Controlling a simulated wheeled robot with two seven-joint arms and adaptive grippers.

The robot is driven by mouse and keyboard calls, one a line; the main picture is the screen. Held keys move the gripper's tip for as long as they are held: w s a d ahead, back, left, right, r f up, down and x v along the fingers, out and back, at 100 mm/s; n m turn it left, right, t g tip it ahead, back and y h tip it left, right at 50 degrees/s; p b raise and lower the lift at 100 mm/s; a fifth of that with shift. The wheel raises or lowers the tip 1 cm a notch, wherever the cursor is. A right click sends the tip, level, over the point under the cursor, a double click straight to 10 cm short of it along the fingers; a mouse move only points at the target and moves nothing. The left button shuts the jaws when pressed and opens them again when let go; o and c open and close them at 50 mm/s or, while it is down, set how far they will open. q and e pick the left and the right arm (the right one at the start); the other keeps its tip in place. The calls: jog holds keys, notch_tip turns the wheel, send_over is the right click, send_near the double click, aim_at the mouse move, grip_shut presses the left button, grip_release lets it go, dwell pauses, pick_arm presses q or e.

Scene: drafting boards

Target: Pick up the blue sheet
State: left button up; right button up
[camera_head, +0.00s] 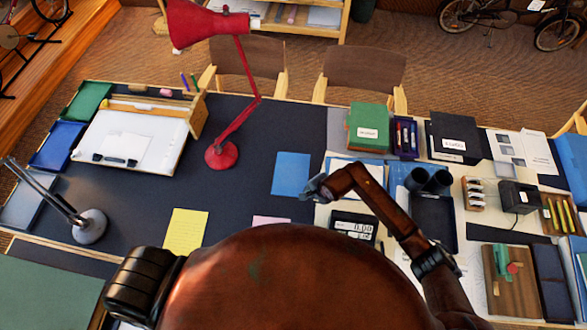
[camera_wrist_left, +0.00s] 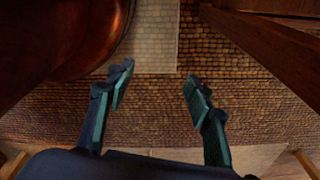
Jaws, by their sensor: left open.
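The blue sheet (camera_head: 291,173) lies flat on the dark desk mat in the head view, right of the red lamp's base. My right gripper (camera_head: 308,188) is just off the sheet's lower right side; I cannot tell whether it touches the sheet or hovers above the desk, nor whether its fingers are apart. My left gripper (camera_wrist_left: 158,75) is open and empty in the left wrist view, with woven floor and a pale strip beyond its fingers. It does not show in the head view.
A red lamp (camera_head: 221,154) stands left of the sheet. A yellow sheet (camera_head: 186,231) and a partly hidden pink sheet (camera_head: 270,220) lie nearer me. A calculator (camera_head: 353,227) and a green box (camera_head: 369,127) are to the right. The dark mat (camera_head: 130,205) has free room on the left.

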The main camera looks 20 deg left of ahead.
jog(key=x, duration=0.4)
jog(key=shift+s+a+p, duration=0.15)
jog(key=shift+s+p, duration=0.1)
jog(key=shift+p, duration=0.05)
jog(key=shift+x, duration=1.45)
jog(key=shift+c, duration=0.2)
grip_shut()
pick_arm(q)
jog(key=s, duration=0.3)
jog(key=shift+r, duration=0.2)
pick_arm(e)
jog(key=shift+r, duration=0.1)
